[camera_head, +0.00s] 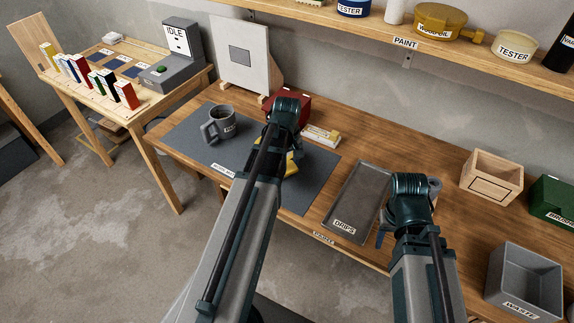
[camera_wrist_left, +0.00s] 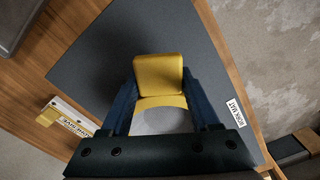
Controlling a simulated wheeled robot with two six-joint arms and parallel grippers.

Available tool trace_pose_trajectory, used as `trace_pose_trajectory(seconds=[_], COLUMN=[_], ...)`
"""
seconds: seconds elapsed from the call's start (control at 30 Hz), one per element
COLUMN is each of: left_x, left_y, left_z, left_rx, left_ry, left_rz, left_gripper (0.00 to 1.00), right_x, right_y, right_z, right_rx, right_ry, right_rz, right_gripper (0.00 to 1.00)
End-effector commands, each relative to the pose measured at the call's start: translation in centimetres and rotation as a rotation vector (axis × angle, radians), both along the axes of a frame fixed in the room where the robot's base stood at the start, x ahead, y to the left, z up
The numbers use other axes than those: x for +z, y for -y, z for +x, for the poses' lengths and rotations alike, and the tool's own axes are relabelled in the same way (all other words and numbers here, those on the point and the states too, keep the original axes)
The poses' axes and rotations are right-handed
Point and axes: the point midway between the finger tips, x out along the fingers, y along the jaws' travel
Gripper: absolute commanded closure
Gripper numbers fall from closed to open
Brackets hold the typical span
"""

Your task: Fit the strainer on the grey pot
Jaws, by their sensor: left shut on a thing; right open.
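A grey pot (camera_head: 219,126) with a side handle and a small label stands upright on the dark grey mat (camera_head: 185,140) at left in the head view. My left gripper (camera_wrist_left: 166,98) is shut on a yellow piece with a grey round part, seemingly the strainer (camera_wrist_left: 158,76). In the head view the strainer (camera_head: 291,166) shows partly behind my left arm, over the mat and to the right of the pot. The pot is not clear in the left wrist view. My right gripper (camera_head: 382,238) is open by the drips tray, its fingers mostly hidden by my arm.
The drips tray (camera_head: 347,222) lies right of the mat. A grey round object (camera_head: 434,184) is half hidden behind my right arm. A red box (camera_head: 298,104), a yellow-white block (camera_head: 321,135) and an upright board (camera_head: 240,62) stand behind. A wooden box (camera_head: 490,178) and waste bin (camera_head: 522,285) are at right.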

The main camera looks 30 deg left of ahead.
Motion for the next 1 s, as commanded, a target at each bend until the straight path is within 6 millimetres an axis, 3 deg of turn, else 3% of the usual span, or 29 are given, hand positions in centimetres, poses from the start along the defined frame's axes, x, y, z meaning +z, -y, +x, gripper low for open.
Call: trace_pose_trajectory(seconds=[0.37,0.4,0.6,1.0], left_x=[-0.31,-0.26,-0.22,0.15], left_y=[0.0,0.0,0.0,-0.01], left_z=[0.0,0.0,0.0,0.01], left_rx=[0.0,0.0,0.0,0.0], left_ry=[0.0,0.0,0.0,0.0], left_rz=[0.0,0.0,0.0,0.0], left_gripper=[0.78,0.34,0.03,0.03], right_x=[-0.3,-0.26,-0.22,0.15], right_y=[0.0,0.01,0.0,0.0], right_z=[0.0,0.0,0.0,0.0], right_rx=[0.0,0.0,0.0,0.0], right_ry=[0.0,0.0,0.0,0.0], right_rz=[0.0,0.0,0.0,0.0], right_gripper=[0.5,0.5,0.5,0.5])
